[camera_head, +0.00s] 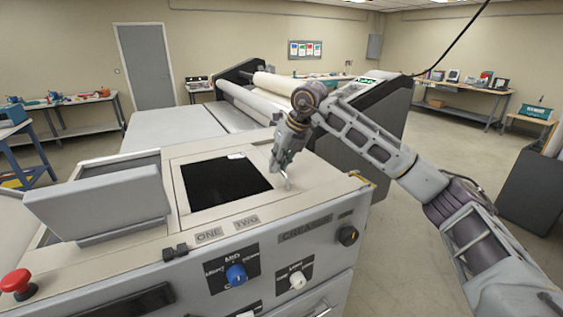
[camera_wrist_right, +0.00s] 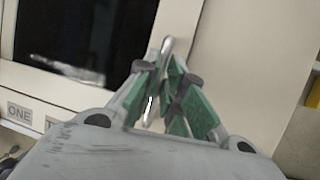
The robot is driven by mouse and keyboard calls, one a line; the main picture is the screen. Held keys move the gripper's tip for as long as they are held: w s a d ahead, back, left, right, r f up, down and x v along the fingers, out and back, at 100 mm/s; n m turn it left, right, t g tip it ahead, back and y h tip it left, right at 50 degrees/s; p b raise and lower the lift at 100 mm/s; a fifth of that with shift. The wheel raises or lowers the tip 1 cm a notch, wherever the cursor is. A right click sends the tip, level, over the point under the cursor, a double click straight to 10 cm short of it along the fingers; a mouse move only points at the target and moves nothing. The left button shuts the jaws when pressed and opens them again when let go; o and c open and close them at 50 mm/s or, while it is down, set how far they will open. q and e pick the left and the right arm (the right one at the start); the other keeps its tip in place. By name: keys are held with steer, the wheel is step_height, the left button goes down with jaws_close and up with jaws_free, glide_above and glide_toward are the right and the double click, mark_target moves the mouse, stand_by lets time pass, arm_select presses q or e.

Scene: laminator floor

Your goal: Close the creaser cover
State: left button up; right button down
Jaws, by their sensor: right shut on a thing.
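The word CREASER (camera_head: 305,228) is on the front edge of the grey machine. Above it is a pale top panel with a dark rectangular window or opening (camera_head: 222,182); the dark rectangle also shows in the wrist view (camera_wrist_right: 75,35). A grey lid (camera_head: 100,203) stands tilted up at the left of the panel. I cannot tell for certain which part is the creaser cover. My right gripper (camera_head: 286,178) is at the panel's right side, shut on a slim metal handle (camera_wrist_right: 166,48), its fingers on both sides. My left gripper is not in view.
Below the panel are a blue knob (camera_head: 236,274), a white knob (camera_head: 297,280) and a black knob (camera_head: 348,236). A red button (camera_head: 16,282) is at the front left. Rollers (camera_head: 275,84) stand behind.

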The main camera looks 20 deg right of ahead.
steer(key=c, duration=1.5)
jaws_free()
steer(key=shift+a, duration=0.35)
steer(key=shift+d, duration=0.15)
steer(key=shift+r, duration=0.1)
steer(key=shift+v, duration=5.85)
steer(key=shift+r, duration=0.1)
step_height(320, 180, up, 9)
steer(key=p, duration=0.9)
steer(key=shift+r+p, duration=0.45)
steer(key=shift+p, duration=0.1)
steer(key=shift+f, duration=0.1)
